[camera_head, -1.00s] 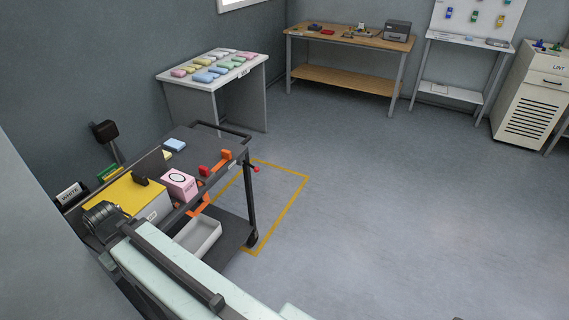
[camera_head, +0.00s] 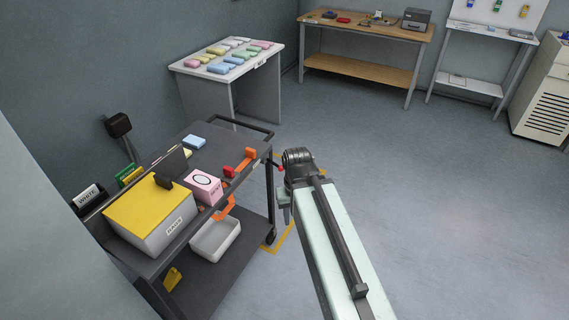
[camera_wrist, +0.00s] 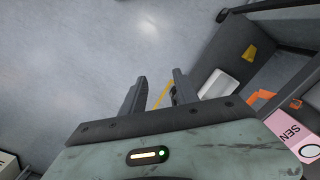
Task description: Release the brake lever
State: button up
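The dark grey cart (camera_head: 225,158) stands at left. A small red-tipped lever (camera_head: 278,165) shows at its right end by the leg, partly hidden by my wrist; I cannot tell its exact position. My gripper (camera_head: 285,205) is just right of the cart's right end, pointing down, below the level of the top. In the wrist view my gripper (camera_wrist: 160,88) has its two fingers apart with nothing between them; floor and a yellow line show behind. The lever cannot be made out in the wrist view.
On the cart are a yellow-lidded box (camera_head: 150,215), a pink box (camera_head: 204,187), an orange bracket (camera_head: 243,160) and a blue block (camera_head: 194,142). A white tray (camera_head: 215,240) is on the lower shelf. The floor (camera_head: 430,190) to the right is open.

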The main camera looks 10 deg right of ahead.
aim_at(281, 169)
jog(key=u, duration=2.75)
jog(key=k, duration=1.25)
jog(key=z, duration=0.6)
jog(key=i, duration=1)
jog(key=u, duration=0.05)
